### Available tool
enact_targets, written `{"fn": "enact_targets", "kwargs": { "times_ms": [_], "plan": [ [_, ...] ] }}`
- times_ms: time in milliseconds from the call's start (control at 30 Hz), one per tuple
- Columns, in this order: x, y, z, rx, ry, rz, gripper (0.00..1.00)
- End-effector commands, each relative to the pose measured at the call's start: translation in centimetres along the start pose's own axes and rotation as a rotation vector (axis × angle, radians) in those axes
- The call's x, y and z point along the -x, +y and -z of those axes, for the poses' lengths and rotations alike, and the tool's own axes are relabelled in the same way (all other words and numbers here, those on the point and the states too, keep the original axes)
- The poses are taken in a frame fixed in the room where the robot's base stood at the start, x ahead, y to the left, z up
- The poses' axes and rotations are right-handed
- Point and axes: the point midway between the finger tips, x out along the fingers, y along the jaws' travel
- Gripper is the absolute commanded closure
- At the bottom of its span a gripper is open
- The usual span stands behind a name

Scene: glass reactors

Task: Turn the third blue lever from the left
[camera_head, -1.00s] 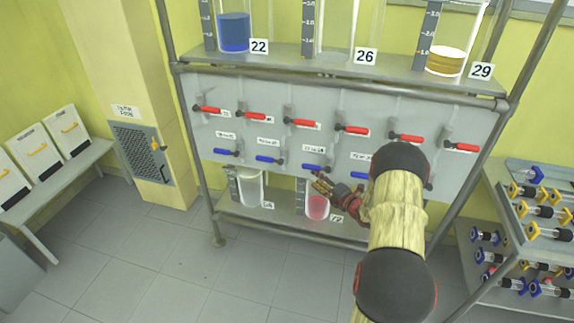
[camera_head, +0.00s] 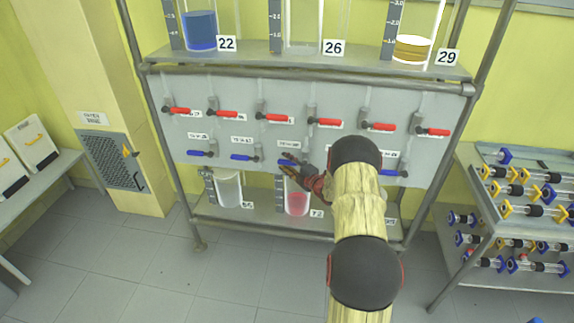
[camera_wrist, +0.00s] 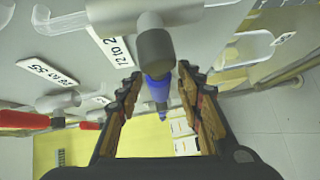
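The third blue lever from the left (camera_head: 284,162) is on the lower row of the grey panel, partly covered by my gripper (camera_head: 300,168). In the wrist view this blue lever (camera_wrist: 158,92) hangs from a dark grey valve cap between my two fingers (camera_wrist: 157,85). The fingers stand apart, one on each side of the lever, with a visible gap. The first blue lever (camera_head: 200,153) and the second blue lever (camera_head: 243,157) are to the left. Another blue lever (camera_head: 392,172) shows right of my arm; the one between is hidden by my arm.
Several red levers (camera_head: 272,118) line the panel's upper row. Glass vessels stand on the shelf (camera_head: 320,67) above. Below are an empty vessel (camera_head: 228,190) and one with pink liquid (camera_head: 297,203). A rack of tubes (camera_head: 470,195) stands right. The floor in front is clear.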

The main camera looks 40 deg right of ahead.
Motion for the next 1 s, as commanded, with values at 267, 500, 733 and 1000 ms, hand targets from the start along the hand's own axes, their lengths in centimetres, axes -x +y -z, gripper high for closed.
{"fn": "enact_targets", "kwargs": {
  "times_ms": [267,500,733,1000],
  "plan": [
    [-0.08,0.02,0.02,0.000,0.000,0.000,0.65],
    [-0.06,0.00,0.03,0.000,0.001,0.000,0.79],
    [-0.06,-0.01,0.04,0.000,0.001,0.001,0.92],
    [-0.05,-0.02,0.04,0.000,0.001,0.001,1.00]
  ]
}}
